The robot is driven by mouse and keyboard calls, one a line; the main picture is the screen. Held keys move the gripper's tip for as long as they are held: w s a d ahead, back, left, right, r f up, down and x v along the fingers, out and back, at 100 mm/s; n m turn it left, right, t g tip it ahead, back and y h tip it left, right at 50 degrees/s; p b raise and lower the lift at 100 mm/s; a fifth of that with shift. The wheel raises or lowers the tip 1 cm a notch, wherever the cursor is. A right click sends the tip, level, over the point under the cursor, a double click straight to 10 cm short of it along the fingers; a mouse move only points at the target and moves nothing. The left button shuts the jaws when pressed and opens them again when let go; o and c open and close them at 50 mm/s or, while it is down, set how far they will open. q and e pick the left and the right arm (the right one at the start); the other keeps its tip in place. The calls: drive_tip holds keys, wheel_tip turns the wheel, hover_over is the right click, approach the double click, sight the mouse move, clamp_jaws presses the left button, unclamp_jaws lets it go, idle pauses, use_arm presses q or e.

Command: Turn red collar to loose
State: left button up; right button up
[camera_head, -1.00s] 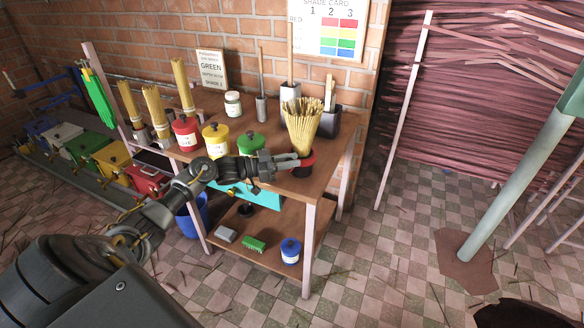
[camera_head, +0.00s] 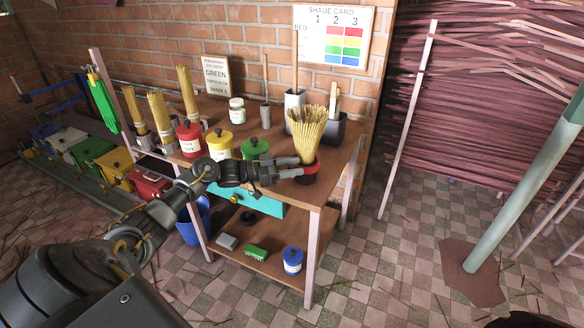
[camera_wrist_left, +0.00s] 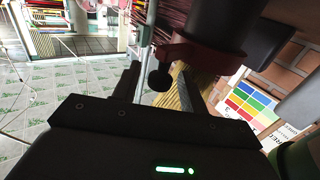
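The red collar (camera_head: 313,167) sits around a dark pot (camera_head: 306,179) at the right front corner of the wooden table. A bundle of tan sticks (camera_head: 306,130) stands up out of the pot. My left gripper (camera_head: 300,167) reaches in from the left, with its fingers at the collar. In the left wrist view the red collar (camera_wrist_left: 183,52) shows beyond the fingers. A dark round knob (camera_wrist_left: 158,80) lies between the two spread fingers; I cannot tell whether either finger touches it. My right gripper is not in view.
Red (camera_head: 189,138), yellow (camera_head: 219,145) and green (camera_head: 255,149) lidded jars stand left of the pot. Floor right of the table (camera_head: 345,175) is mostly clear up to a green post (camera_head: 520,190).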

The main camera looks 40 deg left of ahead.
use_arm(q)
drive_tip(key=shift+s+a+f, duration=0.1)
drive_tip(key=shift+s+a, duration=0.15)
drive_tip(key=v, duration=1)
drive_tip(key=shift+b, duration=0.45)
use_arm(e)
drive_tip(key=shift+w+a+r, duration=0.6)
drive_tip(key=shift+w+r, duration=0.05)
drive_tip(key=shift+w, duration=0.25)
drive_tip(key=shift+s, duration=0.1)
